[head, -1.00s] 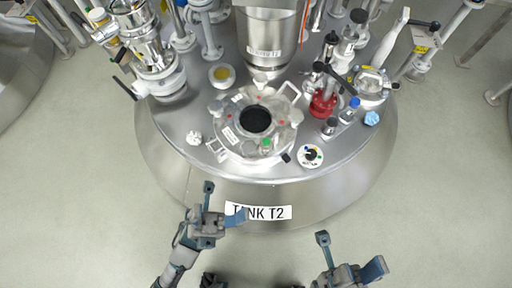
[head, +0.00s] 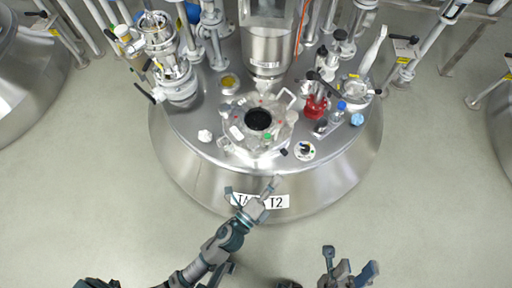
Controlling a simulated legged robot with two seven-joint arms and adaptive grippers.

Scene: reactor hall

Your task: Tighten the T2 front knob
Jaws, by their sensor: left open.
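Tank T2 (head: 180,178) is a round steel vessel with its label (head: 278,201) on the front wall. On its top is a round hatch (head: 236,135) with a dark centre port (head: 258,119), clamps and small fittings around its rim. I cannot tell for sure which fitting is the front knob. My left gripper (head: 254,187) is open and empty, its fingers spread in front of the label, which it partly covers. It appears short of the hatch's front edge. My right gripper (head: 348,259) is open and empty at the bottom right, apart from the tank.
A steel column (head: 268,45) rises behind the hatch. The floor (head: 435,190) at the right is clear.

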